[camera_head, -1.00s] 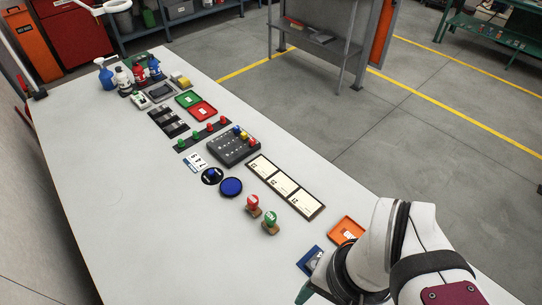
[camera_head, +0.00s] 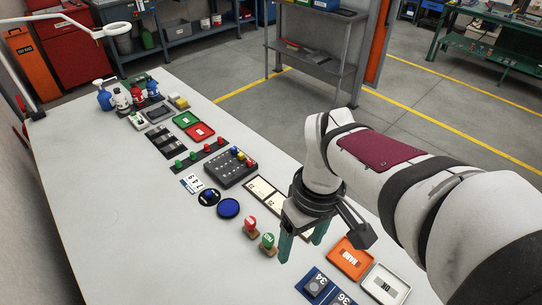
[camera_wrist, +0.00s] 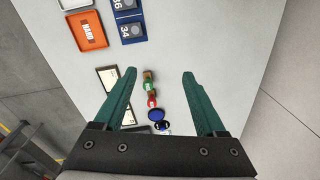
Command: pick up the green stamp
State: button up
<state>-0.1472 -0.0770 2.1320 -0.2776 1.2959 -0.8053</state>
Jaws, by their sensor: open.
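The green stamp (camera_head: 268,241) stands upright on the white table, a green knob on a brown base. A similar red stamp (camera_head: 250,226) stands just up and left of it. My gripper (camera_head: 303,240) is open and empty, pointing down above the table, to the right of the green stamp in the head view. In the wrist view, the green stamp (camera_wrist: 147,84) and the red stamp (camera_wrist: 151,98) show between the two spread fingers of my gripper (camera_wrist: 160,75). The fingers appear above the stamps and apart from them.
A blue disc (camera_head: 228,208) and a card holder (camera_head: 262,191) lie near the stamps. An orange tray (camera_head: 350,256), a white tray (camera_head: 384,283) and blue numbered trays (camera_head: 316,287) lie at the near end. The table's left side is clear.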

aim_at(268, 238)
jog(key=w+a+f+n, duration=0.3)
jog(key=w+n, duration=0.3)
jog(key=w+a+f+n, duration=0.2)
jog(key=w+a+n, duration=0.1)
jog(key=w+n, duration=0.3)
jog(key=shift+h, duration=0.4)
notch_tip(268, 238, down, 16)
jog(key=shift+s+r, duration=0.15)
grip_shut()
